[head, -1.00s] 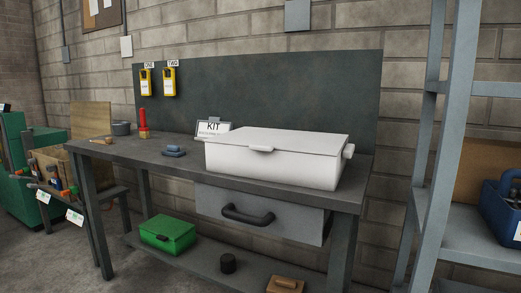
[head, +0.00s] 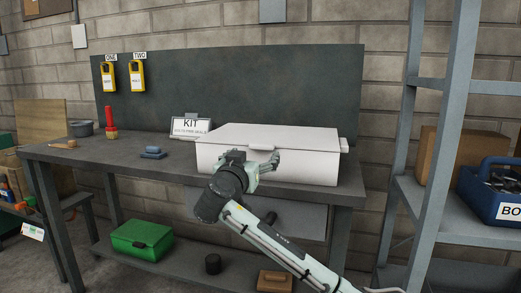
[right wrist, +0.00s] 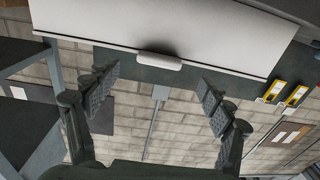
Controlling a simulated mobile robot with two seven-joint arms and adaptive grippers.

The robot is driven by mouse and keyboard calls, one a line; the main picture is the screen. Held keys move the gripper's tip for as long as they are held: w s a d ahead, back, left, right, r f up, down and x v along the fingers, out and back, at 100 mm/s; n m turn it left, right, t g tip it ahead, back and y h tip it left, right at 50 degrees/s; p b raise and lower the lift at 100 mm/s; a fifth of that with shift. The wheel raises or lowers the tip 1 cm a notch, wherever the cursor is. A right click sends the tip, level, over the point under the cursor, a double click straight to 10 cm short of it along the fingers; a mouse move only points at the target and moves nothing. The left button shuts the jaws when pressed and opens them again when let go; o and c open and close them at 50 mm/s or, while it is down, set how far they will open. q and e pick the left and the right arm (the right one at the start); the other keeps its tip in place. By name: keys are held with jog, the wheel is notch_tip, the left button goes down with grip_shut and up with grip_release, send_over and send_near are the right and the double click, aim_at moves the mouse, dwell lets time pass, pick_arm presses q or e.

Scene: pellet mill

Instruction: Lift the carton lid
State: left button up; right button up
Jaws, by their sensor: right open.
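The white carton (head: 318,168) stands on the workbench with its flat lid (head: 285,135) down. My right gripper (head: 258,163) is in front of the carton's front face, covering part of it and the lid's front tab. In the right wrist view the white lid (right wrist: 170,28) fills the top, with the tab (right wrist: 159,61) at its edge. The open, empty fingers (right wrist: 160,95) are spread to either side below the tab. The tab appears apart from both fingers. My left gripper is not in view.
The grey workbench (head: 105,156) also holds a KIT sign (head: 190,127) and a blue block (head: 153,152). A green box (head: 142,240) sits on its lower shelf. Grey shelving (head: 430,150) with a blue tote (head: 492,190) stands at the right.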

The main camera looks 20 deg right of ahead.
aim_at(260, 149)
jog(key=p+x, duration=0.1)
jog(key=x, duration=0.4)
jog(key=shift+w+d, duration=0.15)
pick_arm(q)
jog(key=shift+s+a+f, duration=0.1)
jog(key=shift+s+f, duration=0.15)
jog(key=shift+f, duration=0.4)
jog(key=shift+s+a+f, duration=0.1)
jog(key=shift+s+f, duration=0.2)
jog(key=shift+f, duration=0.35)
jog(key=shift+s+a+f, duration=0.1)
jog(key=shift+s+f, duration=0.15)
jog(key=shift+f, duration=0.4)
pick_arm(e)
jog(key=shift+w+d+f, duration=0.1)
jog(key=shift+w+d, duration=0.25)
jog(key=shift+w, duration=0.3)
